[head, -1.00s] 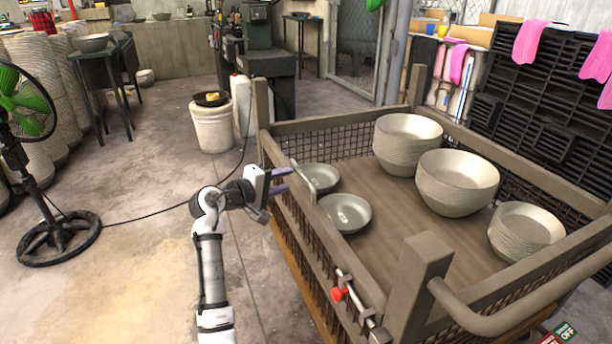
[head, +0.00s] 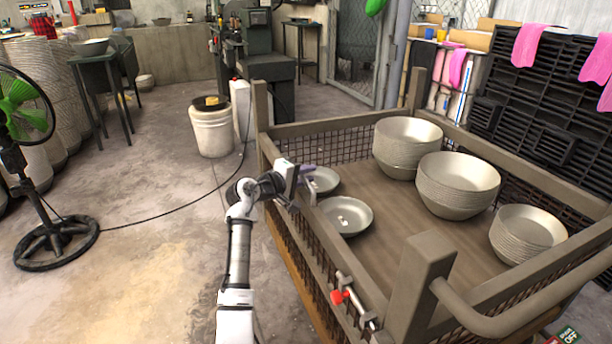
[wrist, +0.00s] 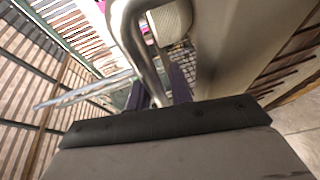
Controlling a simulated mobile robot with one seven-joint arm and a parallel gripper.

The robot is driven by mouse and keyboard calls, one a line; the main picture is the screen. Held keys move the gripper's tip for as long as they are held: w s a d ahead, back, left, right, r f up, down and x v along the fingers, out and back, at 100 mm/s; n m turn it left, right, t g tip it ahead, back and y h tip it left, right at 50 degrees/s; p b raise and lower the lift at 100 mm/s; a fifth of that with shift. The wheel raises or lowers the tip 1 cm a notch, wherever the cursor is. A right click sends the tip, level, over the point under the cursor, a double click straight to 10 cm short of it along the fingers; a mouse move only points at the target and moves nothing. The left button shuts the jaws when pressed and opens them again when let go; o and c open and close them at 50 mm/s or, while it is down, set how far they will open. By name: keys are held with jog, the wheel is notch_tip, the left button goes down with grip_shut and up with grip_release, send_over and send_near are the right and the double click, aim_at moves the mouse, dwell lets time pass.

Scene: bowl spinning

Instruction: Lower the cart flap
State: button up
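The wooden cart has a mesh-sided flap (head: 318,245) on its near left side, standing upright with a top rail. A red-knobbed latch (head: 338,297) sits at the flap's near end. My gripper (head: 308,172) is at the flap's top rail near its far end, beside the bowls. In the wrist view, a bent metal bar (wrist: 150,62) runs down between my two purple fingers (wrist: 160,88). The fingers stand apart with the bar between them; whether they press on it is not clear.
Inside the cart, two shallow bowls (head: 345,216) lie near the flap, with stacks of bowls (head: 457,182) farther right. A fan (head: 30,150) stands at left and a white bucket (head: 212,130) behind. The floor (head: 150,235) left of the cart is mostly clear.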

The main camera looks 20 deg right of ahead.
grip_shut()
jog(key=shift+a, duration=0.1)
